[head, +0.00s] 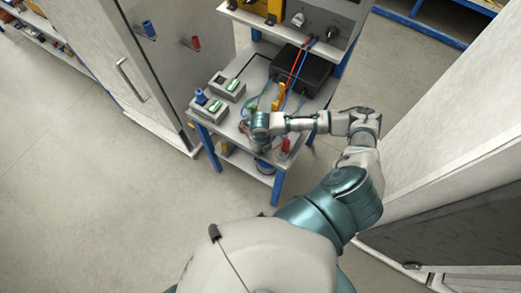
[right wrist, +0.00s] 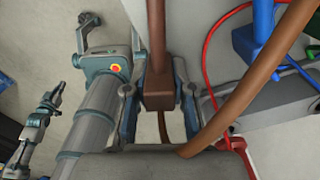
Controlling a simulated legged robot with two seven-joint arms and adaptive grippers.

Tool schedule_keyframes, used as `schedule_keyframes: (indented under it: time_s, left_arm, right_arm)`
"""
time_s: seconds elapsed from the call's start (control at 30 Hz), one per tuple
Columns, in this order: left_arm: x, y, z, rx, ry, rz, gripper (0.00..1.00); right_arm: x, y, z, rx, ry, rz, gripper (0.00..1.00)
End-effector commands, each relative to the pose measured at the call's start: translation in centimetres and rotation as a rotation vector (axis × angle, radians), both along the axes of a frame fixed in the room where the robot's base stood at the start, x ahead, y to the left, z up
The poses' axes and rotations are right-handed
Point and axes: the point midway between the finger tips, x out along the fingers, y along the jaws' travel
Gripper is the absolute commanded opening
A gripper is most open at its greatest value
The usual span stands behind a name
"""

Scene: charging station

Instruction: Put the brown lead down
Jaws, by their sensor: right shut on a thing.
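The brown lead (right wrist: 158,88) shows in the right wrist view, with its block-shaped plug between the two fingers of my right gripper (right wrist: 160,100). The fingers are shut on the plug. Brown cable runs up from it, and a thick brown loop (right wrist: 245,92) curves down on the right. In the head view my right gripper (head: 258,128) is over the front part of the grey worktable (head: 232,127); the lead is not clear there.
A black box (head: 301,68) with red and blue leads stands at the back of the table. Two grey devices (head: 228,87) sit at the left. A red connector (head: 286,145) is near the front right. A tall cabinet (head: 115,62) stands left; open floor lies in front.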

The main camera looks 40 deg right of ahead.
Motion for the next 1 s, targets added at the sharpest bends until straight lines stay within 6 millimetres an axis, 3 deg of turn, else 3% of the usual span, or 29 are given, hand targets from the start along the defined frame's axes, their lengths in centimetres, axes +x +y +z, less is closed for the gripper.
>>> schedule_keyframes:
  time_s: [0.17,0.2,0.3,0.67,0.77,1.0]
  left_arm:
    - [0.0,0.1,0.0,0.001,0.000,0.001,0.00]
    - [0.0,0.1,0.0,0.001,0.000,0.001,0.00]
    - [0.0,0.0,0.0,0.000,0.000,0.001,0.00]
    - [0.1,-0.4,0.0,-0.005,-0.001,0.004,0.00]
    - [0.1,-0.3,0.1,-0.004,-0.001,0.004,0.00]
    - [0.1,-0.1,0.4,-0.002,-0.003,0.003,0.00]
  right_arm:
    - [0.0,0.0,-0.1,0.000,0.000,0.000,0.00]
    - [0.0,0.0,-0.1,0.000,0.001,0.000,0.29]
    - [0.0,0.0,-0.1,0.000,0.001,0.000,0.49]
    - [0.0,0.2,0.5,-0.002,0.000,0.001,0.49]
    - [0.1,0.1,1.8,0.000,-0.002,0.000,0.49]
    - [0.1,0.0,7.2,0.000,-0.003,0.001,0.49]
